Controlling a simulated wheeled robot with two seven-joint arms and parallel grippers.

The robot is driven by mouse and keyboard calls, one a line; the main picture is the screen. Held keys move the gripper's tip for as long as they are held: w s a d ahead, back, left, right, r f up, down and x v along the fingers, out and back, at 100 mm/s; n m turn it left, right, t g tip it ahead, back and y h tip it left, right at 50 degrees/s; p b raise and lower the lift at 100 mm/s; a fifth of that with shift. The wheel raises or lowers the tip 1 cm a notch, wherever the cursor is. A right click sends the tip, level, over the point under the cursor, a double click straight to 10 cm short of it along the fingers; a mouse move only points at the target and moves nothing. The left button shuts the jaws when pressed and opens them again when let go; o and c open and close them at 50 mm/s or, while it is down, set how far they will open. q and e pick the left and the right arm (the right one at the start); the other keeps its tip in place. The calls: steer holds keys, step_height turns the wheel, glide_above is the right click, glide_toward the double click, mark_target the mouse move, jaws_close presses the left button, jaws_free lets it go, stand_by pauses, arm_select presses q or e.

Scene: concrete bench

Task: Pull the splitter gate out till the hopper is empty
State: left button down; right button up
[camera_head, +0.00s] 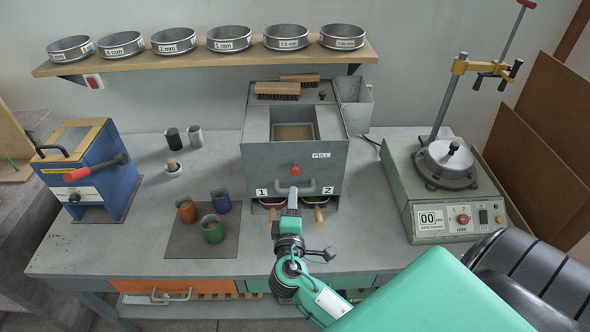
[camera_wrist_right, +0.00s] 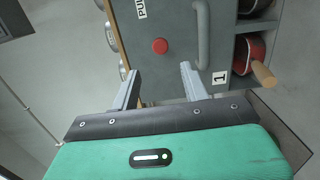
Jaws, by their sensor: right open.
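The grey splitter box (camera_head: 250,160) stands mid-bench. Its open-topped hopper (camera_head: 293,116) shows tan material (camera_head: 293,132) inside. A red round knob (camera_head: 295,169) sits on the front face beside the "PULL" label (camera_head: 321,155), above a grey bar handle (camera_head: 312,189). My right gripper (camera_head: 292,196) is in front of the box, overlapping the bar handle in the head view. In the right wrist view my right gripper (camera_wrist_right: 158,84) is open and empty. The knob (camera_wrist_right: 160,46) lies ahead of the gap between its fingers, apart from both. My left gripper is not in view.
Red pans with wooden handles (camera_head: 318,215) sit in bays 1 and 2 under the box. Three coloured cups (camera_head: 213,230) stand on a dark mat at left. A blue device (camera_head: 100,180) is far left; a sieve shaker (camera_head: 440,190) is right. Sieves line the shelf (camera_head: 210,60).

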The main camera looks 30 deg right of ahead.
mark_target(295, 173)
steer(key=p+x, duration=0.4)
steer(key=x, duration=0.6)
steer(key=shift+w+r, duration=0.1)
steer(key=shift+r, duration=0.05)
steer(key=shift+x, duration=0.9)
steer(key=shift+f, duration=0.2)
